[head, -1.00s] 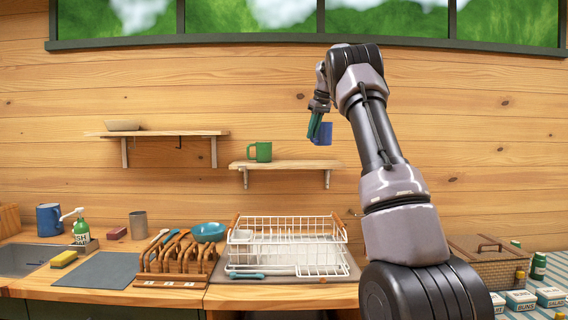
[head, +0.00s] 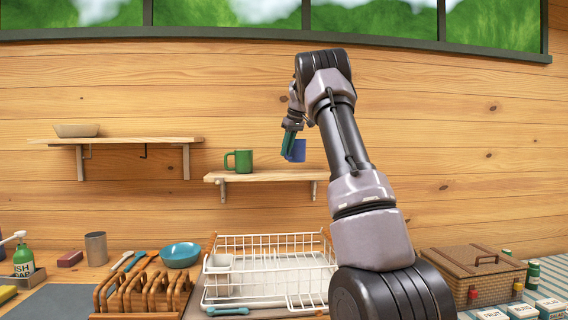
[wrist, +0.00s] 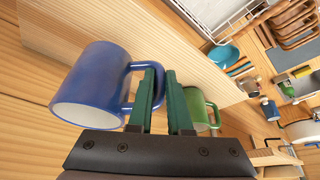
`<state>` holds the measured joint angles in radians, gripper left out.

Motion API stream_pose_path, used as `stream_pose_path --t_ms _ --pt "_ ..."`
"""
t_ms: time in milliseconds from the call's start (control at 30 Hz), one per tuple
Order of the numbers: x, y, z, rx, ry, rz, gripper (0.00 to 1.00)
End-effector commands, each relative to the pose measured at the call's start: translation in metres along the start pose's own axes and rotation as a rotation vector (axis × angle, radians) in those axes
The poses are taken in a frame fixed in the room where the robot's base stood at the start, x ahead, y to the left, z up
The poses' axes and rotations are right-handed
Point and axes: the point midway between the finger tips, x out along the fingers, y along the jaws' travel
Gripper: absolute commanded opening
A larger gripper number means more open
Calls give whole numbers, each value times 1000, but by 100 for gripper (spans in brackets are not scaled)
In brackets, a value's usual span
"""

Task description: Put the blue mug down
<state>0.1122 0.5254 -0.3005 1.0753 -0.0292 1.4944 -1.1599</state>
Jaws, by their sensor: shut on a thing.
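The blue mug (head: 298,150) is upright just above the right part of the lower wall shelf (head: 265,176), with a small gap below it. In the wrist view the blue mug (wrist: 92,86) hangs by its handle, its open rim toward the lower left. My gripper (head: 289,143) is shut on that handle; its green fingers (wrist: 160,78) also show in the wrist view. The arm partly hides the shelf's right end in the head view.
A green mug (head: 239,161) stands on the same shelf to the left. A bowl (head: 76,130) rests on the upper left shelf (head: 140,141). A white dish rack (head: 270,262) stands on the counter below.

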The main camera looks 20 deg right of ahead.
Motion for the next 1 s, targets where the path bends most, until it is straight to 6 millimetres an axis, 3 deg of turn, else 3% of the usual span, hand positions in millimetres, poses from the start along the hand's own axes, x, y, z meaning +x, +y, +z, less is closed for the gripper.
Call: stream_pose_path --t_ms 300,700,733,800,1000 --pt "37 0 15 0 0 0 0" --pt "42 0 17 0 2 1 0" --pt "42 0 18 0 1 0 24" --pt "42 0 18 0 1 0 47" --pt "42 0 18 0 1 0 47"
